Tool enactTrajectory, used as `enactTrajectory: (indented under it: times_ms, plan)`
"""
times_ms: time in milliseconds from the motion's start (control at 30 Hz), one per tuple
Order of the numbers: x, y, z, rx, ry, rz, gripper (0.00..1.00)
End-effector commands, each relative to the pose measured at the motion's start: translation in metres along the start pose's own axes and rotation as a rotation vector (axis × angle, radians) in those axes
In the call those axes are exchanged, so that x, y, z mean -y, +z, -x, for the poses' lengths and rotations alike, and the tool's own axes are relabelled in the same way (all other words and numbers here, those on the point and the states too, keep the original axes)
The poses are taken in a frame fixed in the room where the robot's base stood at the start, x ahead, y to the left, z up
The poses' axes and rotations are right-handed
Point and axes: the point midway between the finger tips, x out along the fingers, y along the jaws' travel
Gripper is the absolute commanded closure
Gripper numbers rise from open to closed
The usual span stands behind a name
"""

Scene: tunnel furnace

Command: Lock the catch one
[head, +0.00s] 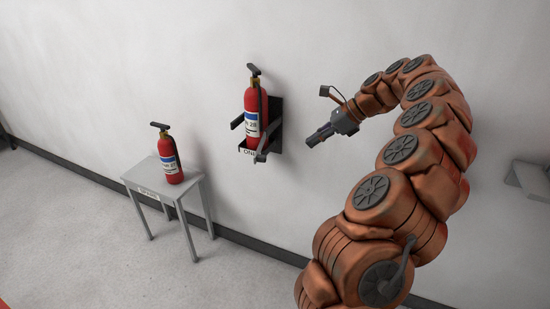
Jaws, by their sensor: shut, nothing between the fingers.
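The wall bracket (276,122) is dark, with a label on its lower front that seems to read "ONE". A red fire extinguisher (251,103) with a white and blue label stands upright in it. The bracket's left catch arm (237,122) and right catch arm (266,147) stick outward from the wall beside the extinguisher, apart from each other. My gripper (309,143) is to the right of the bracket, shut and empty, pointing left toward it with a gap between. The inner side of the bracket is hidden behind the extinguisher.
A second red extinguisher (171,165) stands on a small grey table (145,176) at the lower left, below the bracket. Another wall bracket or shelf (528,180) is at the right edge. The floor (75,230) at the left is clear.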

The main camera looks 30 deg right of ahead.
Motion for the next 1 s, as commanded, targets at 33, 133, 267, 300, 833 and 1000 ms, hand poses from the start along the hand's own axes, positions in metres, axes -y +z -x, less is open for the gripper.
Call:
enactTrajectory:
  times_ms: [33,133,267,300,833,1000]
  plan:
    - [0.000,0.000,0.000,0.000,0.000,0.001,1.00]
    - [0.000,0.001,0.000,0.000,0.000,0.002,1.00]
    - [0.000,0.001,-0.004,0.000,0.001,0.003,1.00]
    - [0.000,0.001,-0.007,0.000,0.001,0.003,1.00]
    - [-0.001,0.002,-0.090,-0.001,0.004,0.005,1.00]
    - [-0.001,0.013,-0.111,-0.001,0.003,0.006,1.00]
